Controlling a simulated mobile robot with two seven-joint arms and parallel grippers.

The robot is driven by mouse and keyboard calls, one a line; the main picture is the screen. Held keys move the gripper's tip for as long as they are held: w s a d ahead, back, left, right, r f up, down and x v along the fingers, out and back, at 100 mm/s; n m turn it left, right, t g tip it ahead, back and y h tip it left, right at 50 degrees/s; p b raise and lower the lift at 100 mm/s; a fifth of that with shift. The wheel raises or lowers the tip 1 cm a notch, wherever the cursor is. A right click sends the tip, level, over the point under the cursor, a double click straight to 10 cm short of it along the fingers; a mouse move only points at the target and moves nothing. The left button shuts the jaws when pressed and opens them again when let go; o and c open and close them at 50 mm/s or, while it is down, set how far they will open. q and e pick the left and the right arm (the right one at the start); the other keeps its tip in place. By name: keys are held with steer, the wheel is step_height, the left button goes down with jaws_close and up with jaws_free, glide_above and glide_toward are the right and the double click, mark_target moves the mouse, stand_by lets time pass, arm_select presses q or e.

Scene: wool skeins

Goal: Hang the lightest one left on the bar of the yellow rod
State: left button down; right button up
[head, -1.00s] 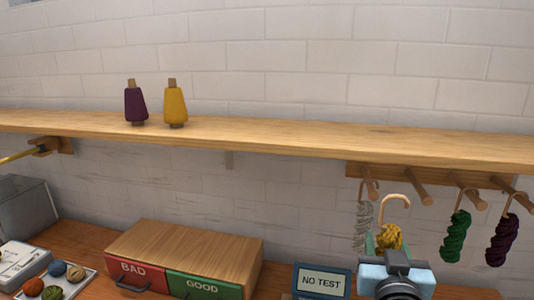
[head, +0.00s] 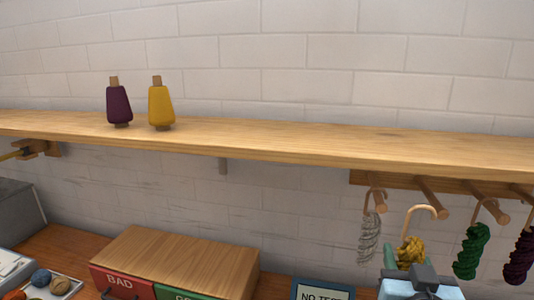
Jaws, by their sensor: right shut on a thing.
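My right gripper (head: 409,258) is at the lower right, seen from behind, shut on the yellow skein (head: 411,247). The skein's pale hook (head: 425,211) stands up above it, in front of the pegs; it looks free of them. A light grey skein (head: 369,239) hangs by its hook from the leftmost peg. A green skein (head: 471,252) and a dark purple skein (head: 519,258) hang from pegs farther right; the purple one is cut by the picture edge. The yellow rod (head: 10,155) shows only its end at a wooden bracket (head: 37,148), far left. My left gripper is not in view.
A long wooden shelf (head: 290,150) crosses the view above the pegs, carrying a purple cone (head: 119,105) and a yellow cone (head: 161,107). Below stand a wooden box (head: 185,258) with BAD and GOOD drawers, a NO TEST sign (head: 322,291) and a tray of yarn balls (head: 65,287).

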steer(key=shift+n+y, duration=0.8)
steer(key=shift+y, duration=0.1)
steer(key=s+f, duration=0.1)
steer(key=f, duration=0.1)
steer(key=s+f, duration=0.1)
steer(key=f, duration=0.2)
steer(key=s+a+f, duration=0.1)
steer(key=f, duration=0.2)
steer(key=shift+a+f, duration=0.1)
steer(key=shift+f, duration=0.15)
steer(key=s+a+f+n+y, duration=0.1)
steer(key=s+a+f+y, duration=0.1)
steer(key=s+f, duration=0.2)
step_height(320, 180, down, 2)
steer(key=shift+s+f, duration=0.1)
steer(key=shift+s, duration=0.15)
steer(key=shift+d, duration=0.1)
